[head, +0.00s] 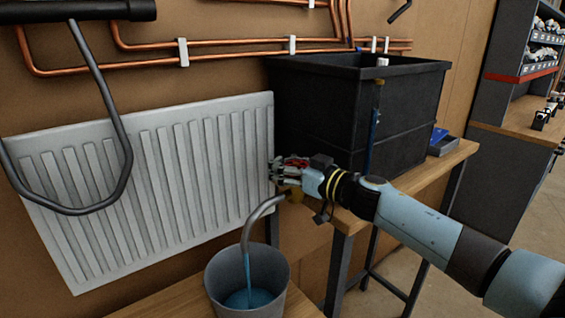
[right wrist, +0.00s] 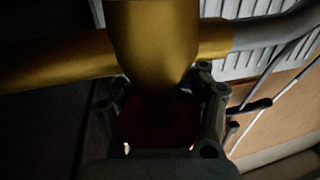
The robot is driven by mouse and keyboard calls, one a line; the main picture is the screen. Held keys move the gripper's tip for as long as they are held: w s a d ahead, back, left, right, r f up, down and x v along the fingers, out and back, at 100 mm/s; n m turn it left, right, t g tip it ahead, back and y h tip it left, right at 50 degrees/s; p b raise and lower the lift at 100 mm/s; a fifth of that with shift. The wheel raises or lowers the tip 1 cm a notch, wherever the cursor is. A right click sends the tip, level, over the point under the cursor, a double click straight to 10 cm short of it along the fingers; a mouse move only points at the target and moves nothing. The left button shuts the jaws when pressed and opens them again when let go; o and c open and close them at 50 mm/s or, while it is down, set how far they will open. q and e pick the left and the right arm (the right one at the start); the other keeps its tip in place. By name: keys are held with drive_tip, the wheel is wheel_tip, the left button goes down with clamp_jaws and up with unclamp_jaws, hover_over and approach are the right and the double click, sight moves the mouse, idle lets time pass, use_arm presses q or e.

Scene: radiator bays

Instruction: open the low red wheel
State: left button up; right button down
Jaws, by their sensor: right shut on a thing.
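The low red wheel (head: 296,161) sits on a brass valve beside the lower right edge of the radiator. My right gripper (head: 280,170) reaches in from the right and is shut on the wheel. In the right wrist view, the dark red wheel (right wrist: 158,125) lies between the fingers of my right gripper (right wrist: 165,108), in deep shadow. The brass valve body (right wrist: 155,40) fills the top of that view. A grey bent spout (head: 262,212) leads from the valve down to a grey bucket (head: 220,287). Blue water (head: 247,270) runs from the spout into the bucket. My left gripper is out of view.
A white ribbed radiator (head: 160,185) hangs on the brown wall under copper pipes (head: 235,47). A black tank (head: 330,115) stands on a wooden bench (head: 425,170) behind my right arm. A dark bent tube (head: 95,75) hangs at the upper left. Shelves stand far right.

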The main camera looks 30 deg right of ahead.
drive_tip(key=shift+s+f+y, duration=0.1)
drive_tip(key=shift+f+y, duration=0.15)
drive_tip(key=shift+y, duration=0.05)
drive_tip(key=c, duration=0.7)
unclamp_jaws()
drive_tip(key=shift+s+r, duration=0.1)
drive_tip(key=shift+r, duration=0.1)
wheel_tip(320, 180, up, 10)
